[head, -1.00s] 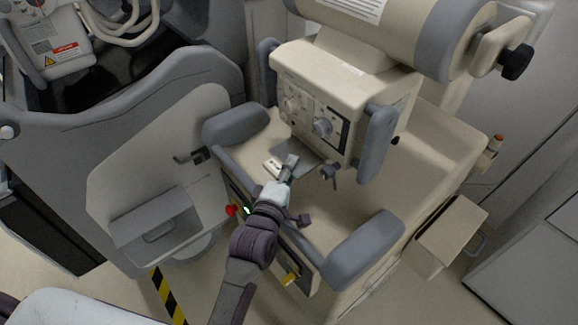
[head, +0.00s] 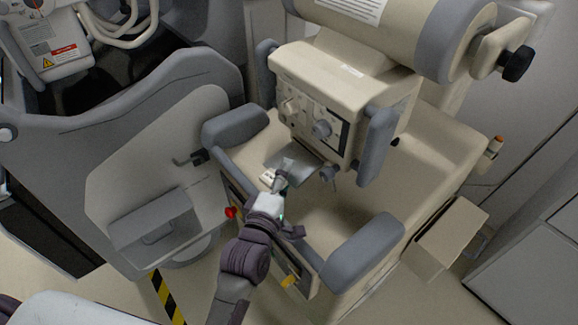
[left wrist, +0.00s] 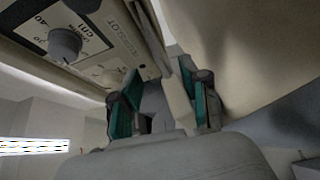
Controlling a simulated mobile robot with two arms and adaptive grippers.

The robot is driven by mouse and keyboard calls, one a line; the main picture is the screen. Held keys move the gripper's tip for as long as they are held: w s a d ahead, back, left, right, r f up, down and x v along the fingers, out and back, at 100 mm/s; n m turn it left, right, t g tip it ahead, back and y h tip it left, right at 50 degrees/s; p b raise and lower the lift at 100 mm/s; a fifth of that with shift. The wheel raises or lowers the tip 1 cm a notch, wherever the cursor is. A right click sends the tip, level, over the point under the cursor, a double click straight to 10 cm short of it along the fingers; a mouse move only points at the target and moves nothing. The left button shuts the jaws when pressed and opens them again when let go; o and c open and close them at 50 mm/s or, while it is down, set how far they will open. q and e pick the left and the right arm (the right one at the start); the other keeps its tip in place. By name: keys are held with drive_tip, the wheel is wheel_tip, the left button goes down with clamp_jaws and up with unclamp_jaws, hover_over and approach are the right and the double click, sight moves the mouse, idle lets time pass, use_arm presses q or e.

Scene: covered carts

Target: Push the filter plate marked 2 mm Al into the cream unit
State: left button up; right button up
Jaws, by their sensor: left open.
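The cream unit (head: 345,85) with dials on its front face hangs over the cream cart at the centre of the head view. The grey filter plate (head: 303,170) juts out from under its front, a pale tab (head: 267,176) at its near edge. Its marking is too small to read. My left gripper (head: 280,183) is at this near edge. In the left wrist view, the left gripper's teal-padded fingers (left wrist: 165,108) are open, and a pale strip (left wrist: 177,95), probably the plate's edge part, shows between them. Contact cannot be told. The right gripper is not in view.
Grey padded armrests (head: 365,250) flank the cart top. A red button (head: 231,212) sits on the cart's near side. A grey covered cart (head: 150,160) stands to the left.

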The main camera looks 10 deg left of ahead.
sight(294, 167)
use_arm(q)
drive_tip(key=s, duration=0.5)
drive_tip(key=shift+a+f, duration=0.15)
drive_tip(key=shift+f, duration=0.25)
drive_tip(key=shift+n, duration=0.3)
drive_tip(key=w, duration=0.2)
drive_tip(key=w+d+r, duration=0.1)
drive_tip(key=w, duration=0.5)
drive_tip(key=shift+w+d+r, duration=0.15)
drive_tip(key=shift+w+d, duration=0.1)
drive_tip(key=shift+d, duration=0.05)
drive_tip(key=shift+s+a, duration=0.25)
drive_tip(key=shift+s, duration=0.05)
